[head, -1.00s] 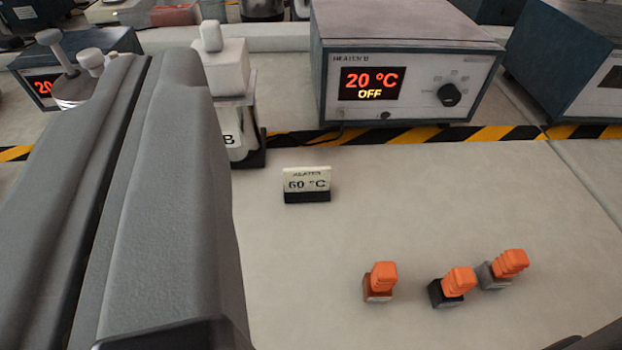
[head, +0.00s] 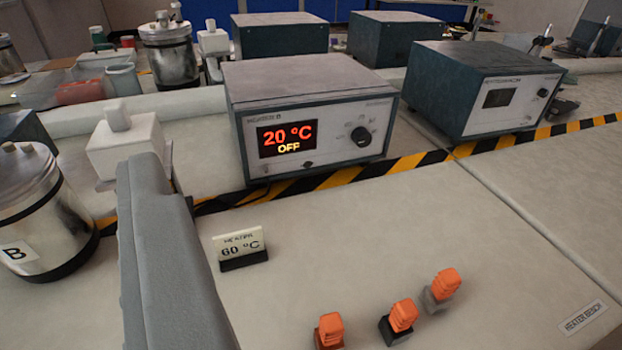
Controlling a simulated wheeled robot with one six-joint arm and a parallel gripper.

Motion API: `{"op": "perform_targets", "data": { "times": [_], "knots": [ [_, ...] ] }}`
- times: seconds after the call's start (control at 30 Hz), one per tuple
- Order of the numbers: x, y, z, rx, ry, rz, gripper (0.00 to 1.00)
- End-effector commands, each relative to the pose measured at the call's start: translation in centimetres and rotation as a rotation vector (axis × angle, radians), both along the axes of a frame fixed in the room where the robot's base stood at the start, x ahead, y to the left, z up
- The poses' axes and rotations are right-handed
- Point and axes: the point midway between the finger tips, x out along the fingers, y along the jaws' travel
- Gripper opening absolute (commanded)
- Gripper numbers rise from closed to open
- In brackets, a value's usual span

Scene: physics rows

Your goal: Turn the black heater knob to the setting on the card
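The black heater knob (head: 361,136) is on the right of the front panel of a dark teal heater box (head: 310,85) in the middle of the view. The heater's display (head: 287,138) reads 20 °C and OFF. The card (head: 239,246) stands in a black holder on the bench in front of the heater and reads HEATER 60 °C. A grey part of my arm (head: 165,260) rises at the lower left. My gripper's fingers are not in view, and nothing of mine touches the knob.
Several orange-topped plugs (head: 402,315) stand on the near bench. Yellow-black tape (head: 340,178) runs along the heater's front. A metal vessel marked B (head: 35,215) stands at left. Another instrument box (head: 482,90) stands at right.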

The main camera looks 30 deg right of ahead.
Motion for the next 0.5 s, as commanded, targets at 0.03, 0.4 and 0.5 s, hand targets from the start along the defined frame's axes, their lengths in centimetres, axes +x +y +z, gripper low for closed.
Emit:
{"op": "perform_targets", "data": {
  "times": [0.03,0.4,0.5],
  "knots": [
    [0.3,-0.2,-0.2,-0.007,0.003,-0.008,0.52],
    [5.9,-7.9,-4.2,-0.263,0.089,-0.188,0.52],
    [7.3,-10.7,-5.7,-0.346,0.127,-0.233,0.52]
  ]
}}
